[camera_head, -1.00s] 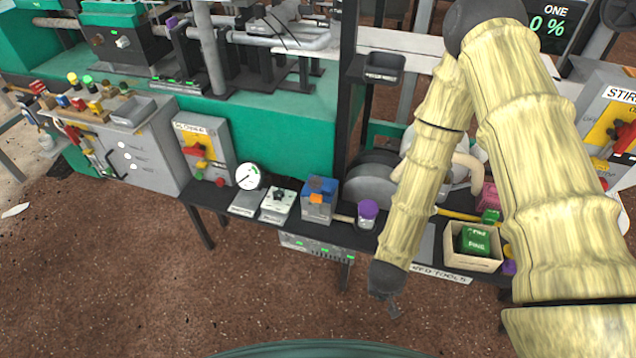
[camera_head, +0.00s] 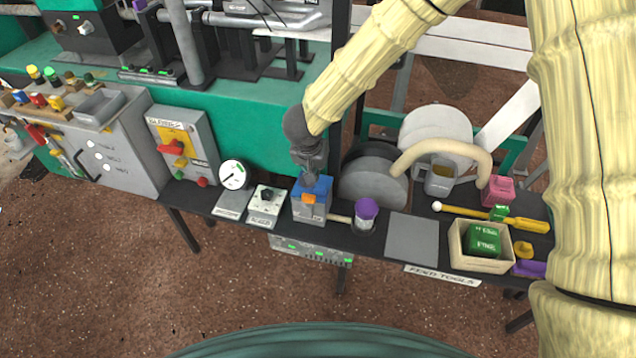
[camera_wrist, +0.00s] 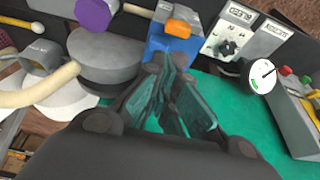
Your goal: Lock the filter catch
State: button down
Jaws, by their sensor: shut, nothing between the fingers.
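The filter box (camera_head: 314,210) is a grey box with a blue top on the narrow bench. Its orange catch (camera_head: 308,197) sits on the near front side of the blue top. In the wrist view the blue box (camera_wrist: 160,45) and the orange catch (camera_wrist: 178,28) show just beyond my fingertips. My gripper (camera_head: 311,174) is shut and empty, pointing down just above and behind the blue top. In the wrist view its fingers (camera_wrist: 168,68) are close together beside the blue box. I cannot tell whether they touch it. The catch looks apart from the fingers.
Left of the box stand a knob unit (camera_head: 266,202) and a dial gauge (camera_head: 234,175). At right are a purple-capped jar (camera_head: 366,213), a grey pad (camera_head: 412,240) and a tray (camera_head: 460,257) with a green block. Grey round drums (camera_head: 373,182) stand behind.

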aim_at(318, 188)
jog(key=shift+a, duration=0.1)
jog(key=b+x, duration=0.1)
jog(key=x, duration=0.9)
jog(key=shift+b, duration=0.3)
